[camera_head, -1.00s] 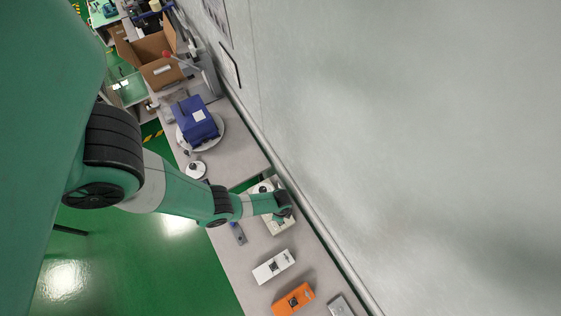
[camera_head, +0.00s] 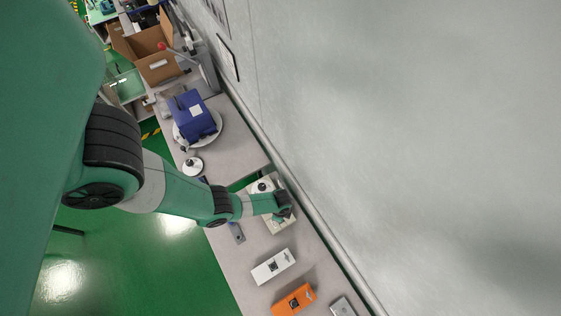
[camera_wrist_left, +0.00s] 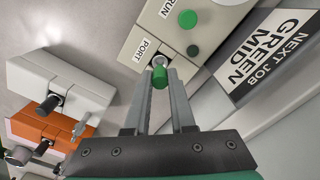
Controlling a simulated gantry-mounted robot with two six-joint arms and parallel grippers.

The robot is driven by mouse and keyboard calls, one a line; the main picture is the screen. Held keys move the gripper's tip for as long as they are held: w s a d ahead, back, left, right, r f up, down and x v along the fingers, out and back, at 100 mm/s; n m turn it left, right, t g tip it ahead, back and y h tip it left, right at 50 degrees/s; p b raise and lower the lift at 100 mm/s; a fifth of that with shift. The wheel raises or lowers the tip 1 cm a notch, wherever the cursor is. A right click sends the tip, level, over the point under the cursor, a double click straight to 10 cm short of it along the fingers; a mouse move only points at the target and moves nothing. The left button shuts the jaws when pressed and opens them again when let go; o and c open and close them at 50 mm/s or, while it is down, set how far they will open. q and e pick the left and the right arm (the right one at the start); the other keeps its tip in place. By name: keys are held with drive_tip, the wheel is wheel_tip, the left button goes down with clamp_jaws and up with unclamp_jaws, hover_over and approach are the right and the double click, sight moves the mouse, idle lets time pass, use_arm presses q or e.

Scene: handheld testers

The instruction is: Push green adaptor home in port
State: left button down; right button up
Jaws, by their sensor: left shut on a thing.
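My left gripper (camera_wrist_left: 161,88) is shut on the green adaptor (camera_wrist_left: 160,77), a short green cylinder between its fingertips. The adaptor's far end is at the port (camera_wrist_left: 159,61), a dark round socket beside the label "PORT" on the cream tester (camera_wrist_left: 139,50). I cannot tell how deep it sits in the socket. In the head view my left gripper (camera_head: 284,213) is over the cream tester (camera_head: 274,225), and my own wrist hides the adaptor and port. My right gripper is not in view.
A green RUN button (camera_wrist_left: 188,19) and a small dark green disc (camera_wrist_left: 192,50) are on the tester's face. A sign (camera_wrist_left: 270,50) reads "GREEN MID". A white tester (camera_head: 273,266) and an orange tester (camera_head: 294,300) lie nearby on the bench. The wall runs close behind.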

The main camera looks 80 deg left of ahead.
use_arm(q)
drive_tip(key=shift+f+b, duration=1.55)
idle(0.4)
drive_tip(key=c, duration=0.7)
unclamp_jaws()
drive_tip(key=shift+r, duration=0.1)
wheel_tip(320, 180, up, 12)
drive_tip(key=p, duration=1.2)
drive_tip(key=shift+f, duration=0.2)
